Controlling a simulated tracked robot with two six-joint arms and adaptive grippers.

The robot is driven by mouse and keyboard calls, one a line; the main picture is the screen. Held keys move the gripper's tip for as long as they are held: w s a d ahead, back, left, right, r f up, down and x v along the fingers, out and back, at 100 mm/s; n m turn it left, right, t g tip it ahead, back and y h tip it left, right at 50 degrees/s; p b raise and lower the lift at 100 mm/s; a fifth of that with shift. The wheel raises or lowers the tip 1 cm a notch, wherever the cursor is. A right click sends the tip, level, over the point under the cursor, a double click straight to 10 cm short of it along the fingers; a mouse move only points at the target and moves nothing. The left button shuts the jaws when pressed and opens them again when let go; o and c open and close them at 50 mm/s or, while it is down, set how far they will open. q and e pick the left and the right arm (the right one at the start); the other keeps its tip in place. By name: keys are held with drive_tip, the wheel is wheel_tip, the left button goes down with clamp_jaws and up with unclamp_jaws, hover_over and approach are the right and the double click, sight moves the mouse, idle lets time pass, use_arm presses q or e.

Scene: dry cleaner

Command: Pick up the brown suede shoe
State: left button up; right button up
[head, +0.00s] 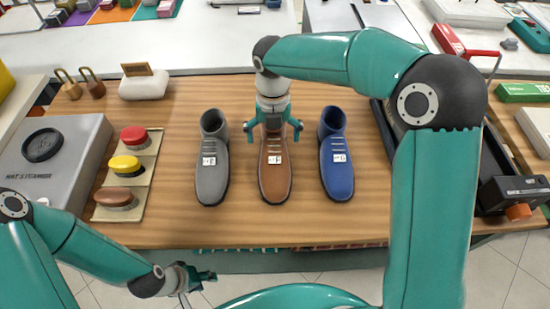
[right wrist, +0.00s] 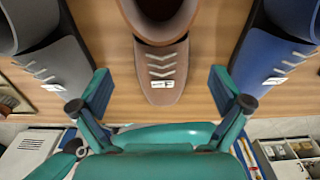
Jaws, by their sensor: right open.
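The brown suede shoe (head: 274,178) stands upright on the wooden counter, between a grey shoe (head: 212,170) and a blue shoe (head: 336,165). My right gripper (head: 272,134) is above the brown shoe's ankle end, which it hides in the head view, with a finger to each side. In the right wrist view my right gripper (right wrist: 158,95) is open, and the brown shoe (right wrist: 162,62) lies between and beyond its fingertips, with no contact visible. My left gripper (head: 198,280) is in front of the counter, away from the shoes; its jaw opening is unclear.
A dark tray (head: 385,130) lies right of the blue shoe. The wood in front of the shoes (head: 270,225) is clear.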

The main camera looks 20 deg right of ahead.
sight(274, 147)
drive_tip(key=shift+s+f, duration=0.15)
drive_tip(key=shift+f, duration=3.2)
drive_tip(key=shift+c, duration=0.2)
drive_tip(key=c, duration=1.3)
drive_tip(key=shift+r, duration=0.2)
